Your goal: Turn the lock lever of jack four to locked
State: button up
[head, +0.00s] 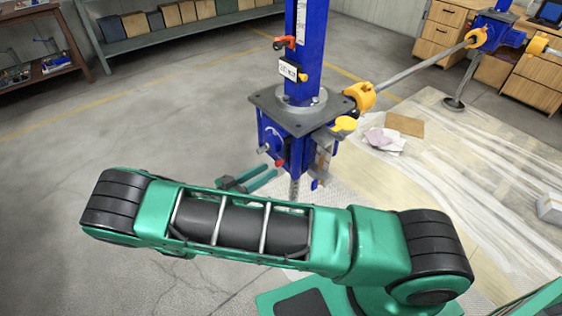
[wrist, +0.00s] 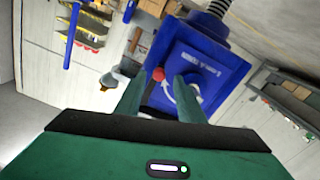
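The blue jack gearbox (head: 292,150) hangs under a dark square plate on a blue column. In the wrist view its blue face (wrist: 205,60) fills the upper middle, with a label and a white curved arrow. A lever with a red knob (wrist: 157,74) and dark bar shows there, close to the left finger; the red knob also shows in the head view (head: 280,164). My gripper (wrist: 158,92) is open, its two green fingers pointing at this face. The lever appears in the gap between them; contact cannot be told. In the head view my gripper (head: 268,178) is left of the gearbox.
Above the plate, a red handle (head: 285,42) and a white tag (head: 288,70) sit on the column. A yellow coupling (head: 360,95) and shaft run right to another jack.

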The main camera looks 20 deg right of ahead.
aim_at(276, 166)
jog(key=x, duration=0.7)
jog(key=shift+w+d, duration=0.1)
jog(key=shift+d, duration=0.15)
grip_shut()
